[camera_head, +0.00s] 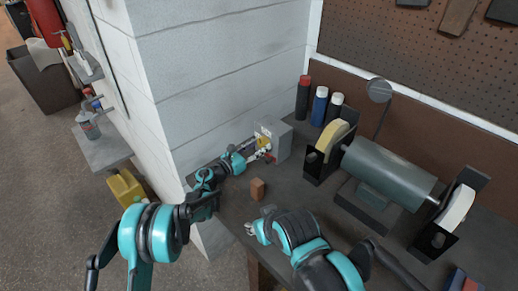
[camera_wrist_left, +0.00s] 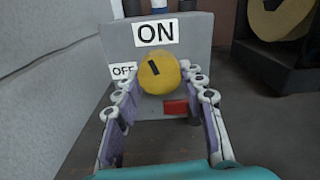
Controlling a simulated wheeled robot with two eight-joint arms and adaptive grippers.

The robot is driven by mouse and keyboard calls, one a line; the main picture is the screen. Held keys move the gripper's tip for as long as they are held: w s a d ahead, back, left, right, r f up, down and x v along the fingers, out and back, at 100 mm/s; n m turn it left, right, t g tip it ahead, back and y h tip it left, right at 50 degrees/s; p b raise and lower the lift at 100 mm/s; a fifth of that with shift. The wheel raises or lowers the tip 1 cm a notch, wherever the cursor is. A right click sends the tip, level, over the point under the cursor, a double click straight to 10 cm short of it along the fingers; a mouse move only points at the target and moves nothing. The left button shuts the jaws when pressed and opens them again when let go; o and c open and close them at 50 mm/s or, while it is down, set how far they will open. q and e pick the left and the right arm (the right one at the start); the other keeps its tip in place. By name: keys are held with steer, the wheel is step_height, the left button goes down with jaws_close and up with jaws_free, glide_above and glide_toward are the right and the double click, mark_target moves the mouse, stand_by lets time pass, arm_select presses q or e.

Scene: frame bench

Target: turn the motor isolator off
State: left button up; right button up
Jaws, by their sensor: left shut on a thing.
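The motor isolator is a grey box (camera_head: 284,138) on the bench against the white block wall; it also fills the middle of the left wrist view (camera_wrist_left: 200,45). Its ON label (camera_wrist_left: 155,33) is above the round yellow knob (camera_wrist_left: 160,74) and its OFF label (camera_wrist_left: 123,71) is to the left. The knob's black mark slants up and left, between the two labels. My left gripper (camera_head: 262,153) is at the box front, its fingers (camera_wrist_left: 158,92) shut on the knob's sides. My right gripper (camera_head: 249,229) is low over the near bench edge, apart from the isolator; its opening is unclear.
A small brown block (camera_head: 257,189) stands on the bench between my arms. Several spray cans (camera_head: 319,106) stand behind the isolator. A bench grinder (camera_head: 385,172) takes up the right side. A red piece (camera_wrist_left: 176,107) shows below the knob. The white wall (camera_head: 215,80) is close on the left.

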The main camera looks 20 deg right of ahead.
arm_select(q)
steer(key=n+b, duration=0.1)
steer(key=n, duration=0.2)
steer(key=shift+n, duration=0.4)
steer(key=n+b, duration=0.1)
steer(key=n, duration=0.2)
steer(key=shift+s+n, duration=0.1)
steer(key=shift+n, duration=0.2)
steer(key=n+b, duration=0.1)
steer(key=n, duration=0.2)
steer(key=shift+n, duration=0.3)
arm_select(e)
step_height(320, 180, down, 3)
steer(key=shift+f, duration=0.2)
arm_select(q)
steer(key=shift+r+n, duration=0.15)
steer(key=shift+n, duration=1.35)
arm_select(e)
steer(key=shift+f, duration=0.25)
arm_select(q)
steer(key=o, duration=1.2)
steer(key=shift+c, duration=0.2)
steer(key=v, duration=1.2)
steer(key=shift+s, duration=0.1)
